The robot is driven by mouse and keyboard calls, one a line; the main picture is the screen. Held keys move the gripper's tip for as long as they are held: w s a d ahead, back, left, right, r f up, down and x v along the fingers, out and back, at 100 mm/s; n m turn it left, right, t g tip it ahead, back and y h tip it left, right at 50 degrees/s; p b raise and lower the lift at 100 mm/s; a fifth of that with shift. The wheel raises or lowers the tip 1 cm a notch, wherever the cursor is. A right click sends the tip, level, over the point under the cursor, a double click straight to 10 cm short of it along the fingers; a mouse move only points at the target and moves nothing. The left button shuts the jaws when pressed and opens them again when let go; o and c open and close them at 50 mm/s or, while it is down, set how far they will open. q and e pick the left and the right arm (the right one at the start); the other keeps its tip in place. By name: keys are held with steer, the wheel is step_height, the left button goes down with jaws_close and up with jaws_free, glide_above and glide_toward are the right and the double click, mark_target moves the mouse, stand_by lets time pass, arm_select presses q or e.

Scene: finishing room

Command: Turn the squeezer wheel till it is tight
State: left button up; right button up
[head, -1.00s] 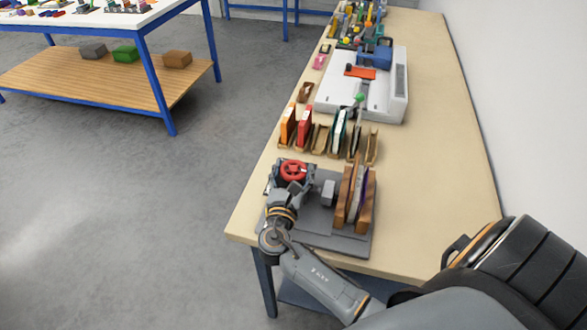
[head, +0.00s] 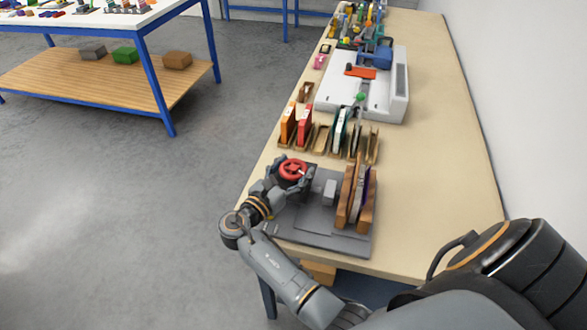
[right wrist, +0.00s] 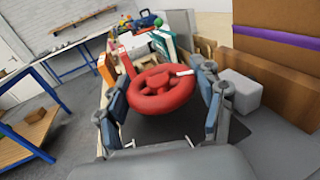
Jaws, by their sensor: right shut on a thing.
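The red squeezer wheel (head: 293,169) stands at the left end of a grey base plate (head: 310,224) on the near end of the bench. My right gripper (head: 289,176) is shut on the wheel. In the right wrist view, the wheel (right wrist: 160,103) sits between my two fingers (right wrist: 160,84), one at each side of its rim. A grey pusher block (head: 329,192) lies right of the wheel. Further right stand upright brown boards (head: 345,197) with a thin purple layer. I cannot tell whether block and boards touch. My left gripper is out of view.
A rack of upright coloured pieces (head: 304,124) stands just behind the squeezer. A white machine (head: 390,105) is beyond it. The bench top (head: 430,140) is clear on the right, up to the wall. A blue-framed table (head: 155,82) stands at left.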

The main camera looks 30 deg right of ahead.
mark_target(294, 167)
steer(key=o, duration=1.2)
step_height(294, 167, up, 10)
